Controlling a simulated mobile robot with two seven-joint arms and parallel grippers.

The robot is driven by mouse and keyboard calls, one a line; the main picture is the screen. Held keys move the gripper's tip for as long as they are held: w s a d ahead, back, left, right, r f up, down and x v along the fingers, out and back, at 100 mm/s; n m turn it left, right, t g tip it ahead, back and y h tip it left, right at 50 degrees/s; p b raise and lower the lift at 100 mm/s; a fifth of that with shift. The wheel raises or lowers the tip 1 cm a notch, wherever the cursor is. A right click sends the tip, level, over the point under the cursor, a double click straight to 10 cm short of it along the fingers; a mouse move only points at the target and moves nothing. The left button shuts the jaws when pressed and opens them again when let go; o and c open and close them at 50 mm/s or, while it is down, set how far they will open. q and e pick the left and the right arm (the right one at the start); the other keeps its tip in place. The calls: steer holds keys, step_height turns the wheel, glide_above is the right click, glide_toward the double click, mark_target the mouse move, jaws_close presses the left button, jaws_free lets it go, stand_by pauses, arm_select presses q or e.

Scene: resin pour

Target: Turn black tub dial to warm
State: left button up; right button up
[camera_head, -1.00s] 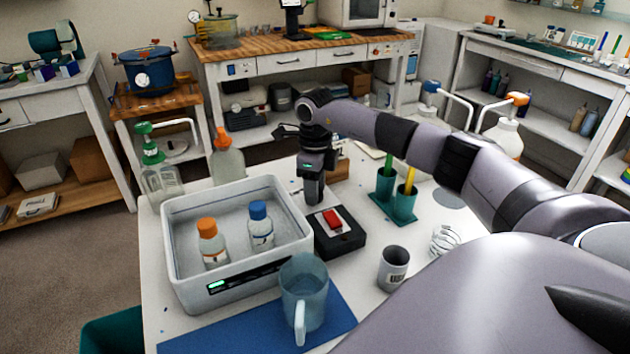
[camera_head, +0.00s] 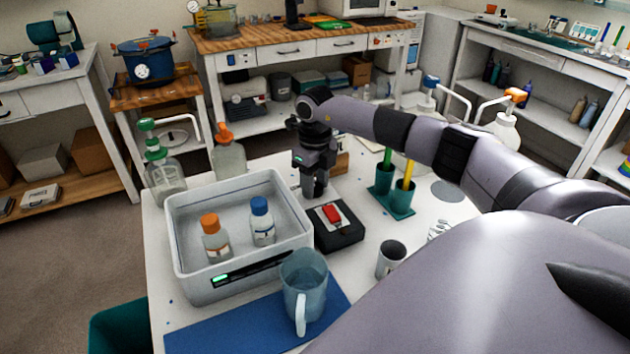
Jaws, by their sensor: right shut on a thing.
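The white tub (camera_head: 182,265) stands on the table, with a dark front strip and a small lit green display. Inside it stand an orange-capped bottle (camera_head: 215,240) and a blue-capped bottle (camera_head: 262,224). My right gripper (camera_head: 313,190) points down beside the tub's right rear corner, behind the black box with a red top piece (camera_head: 332,214). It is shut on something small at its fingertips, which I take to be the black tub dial. The fingers hide the dial, so its setting cannot be read. My left gripper is out of view.
A clear jug (camera_head: 304,286) stands on a blue mat (camera_head: 200,336) before the tub. A grey cup (camera_head: 390,260) and a green holder with pens (camera_head: 400,204) stand to the right. My right arm crosses above the table.

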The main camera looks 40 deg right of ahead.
mark_target(315, 187)
steer(key=shift+w+r, duration=0.1)
steer(key=o, duration=1)
steer(key=shift+o, duration=0.2)
step_height(315, 187, up, 7)
steer(key=shift+r+b, duration=0.1)
steer(key=shift+b, duration=0.2)
